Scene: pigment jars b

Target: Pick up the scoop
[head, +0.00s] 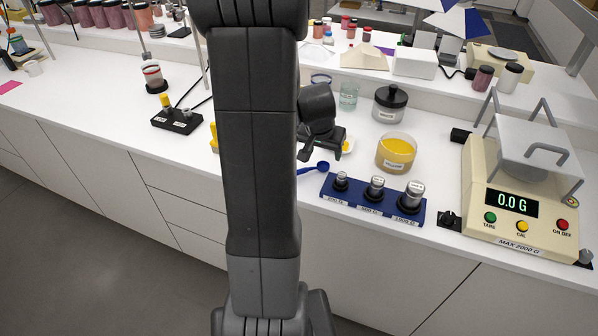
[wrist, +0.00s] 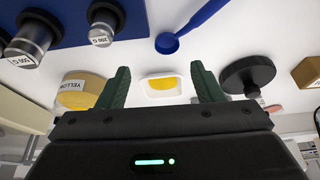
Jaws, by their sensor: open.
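The scoop (head: 313,168) is blue and lies on the white counter, left of the blue weight holder in the head view. In the wrist view the scoop (wrist: 190,25) is at the top, its round bowl toward the picture's middle and its handle running off the upper right edge. My gripper (wrist: 158,75) is open and empty, its green fingers wide apart. The scoop lies beyond the fingertips in that picture, not between them. In the head view my gripper (head: 324,150) hangs just behind the scoop, partly hidden by my arm.
A white dish of yellow powder (wrist: 160,84) shows between the fingers in the wrist view. A yellow jar (head: 396,153), a black-lidded jar (head: 389,106) and the blue weight holder (head: 345,195) with metal weights stand nearby. A scale (head: 520,185) is at right.

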